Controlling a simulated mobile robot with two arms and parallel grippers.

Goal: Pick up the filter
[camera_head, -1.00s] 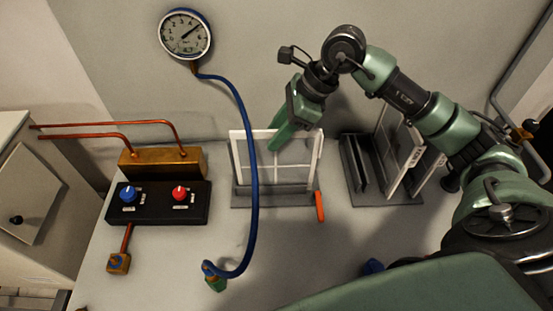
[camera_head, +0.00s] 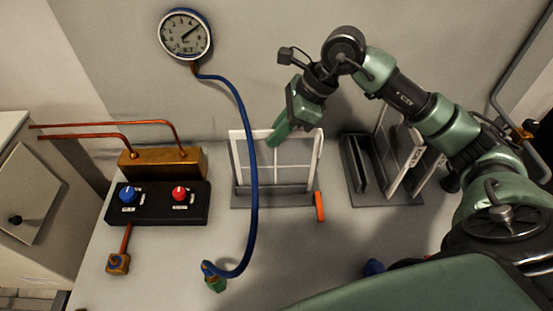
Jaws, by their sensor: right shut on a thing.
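The filter, a white-framed panel with a cross bar (camera_head: 297,155), stands upright in a grey slotted holder (camera_head: 275,201) in the middle of the table. My right gripper (camera_head: 272,143) reaches down from the upper right and is shut on the filter's top edge. The exact contact is partly hidden by the green fingers. The filter still sits in its holder. My left gripper is not in view.
A second grey rack (camera_head: 385,199) with white-framed panels (camera_head: 402,175) stands to the right. The blue hose (camera_head: 252,200) runs from the gauge (camera_head: 185,34) down to the table. An orange handle (camera_head: 319,207) is beside the holder. A control box (camera_head: 157,203) is at left.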

